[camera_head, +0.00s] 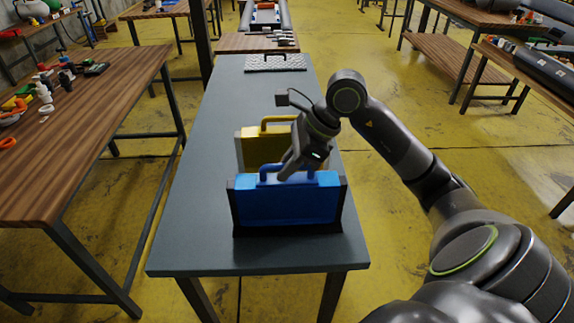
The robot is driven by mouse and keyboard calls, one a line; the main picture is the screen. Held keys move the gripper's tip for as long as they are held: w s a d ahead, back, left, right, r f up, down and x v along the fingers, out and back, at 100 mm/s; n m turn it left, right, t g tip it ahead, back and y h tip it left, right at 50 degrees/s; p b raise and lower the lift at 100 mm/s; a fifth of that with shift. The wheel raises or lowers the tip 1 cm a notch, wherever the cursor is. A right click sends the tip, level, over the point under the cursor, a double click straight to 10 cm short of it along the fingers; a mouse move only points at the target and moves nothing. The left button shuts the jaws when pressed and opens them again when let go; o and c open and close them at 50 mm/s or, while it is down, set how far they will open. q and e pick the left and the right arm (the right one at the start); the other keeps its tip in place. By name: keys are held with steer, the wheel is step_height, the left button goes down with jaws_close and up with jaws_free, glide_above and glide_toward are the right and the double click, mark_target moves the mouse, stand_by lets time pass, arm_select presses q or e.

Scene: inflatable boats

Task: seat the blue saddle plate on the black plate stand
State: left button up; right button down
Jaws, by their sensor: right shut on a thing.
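The blue saddle plate (290,206) is upright between the two end posts of the black plate stand (344,206), near the front of the grey table. Its lower edge is close to the stand's base; I cannot tell whether it touches. My right gripper (286,176) comes down from above and behind and is shut on the blue plate's handle (268,170). The gripper hides part of the handle. My left gripper is not in view.
A yellow plate (255,152) with a handle stands upright just behind the blue one. A patterned plate with a dark handle (274,63) lies at the far end of the grey table (190,220). A wooden table (95,130) with small items is at left.

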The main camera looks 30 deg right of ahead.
steer(key=c, duration=1.3)
jaws_free()
steer(key=shift+s+d+r, duration=0.1)
steer(key=shift+d+r, duration=0.05)
steer(key=shift+r, duration=0.1)
arm_select(q)
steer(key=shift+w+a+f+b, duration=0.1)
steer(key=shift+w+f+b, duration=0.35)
steer(key=shift+b, duration=0.4)
arm_select(e)
steer(key=v, duration=1.6)
steer(key=shift+s+d+r, duration=0.15)
steer(key=shift+d+r, duration=0.05)
steer(key=shift+r, duration=0.15)
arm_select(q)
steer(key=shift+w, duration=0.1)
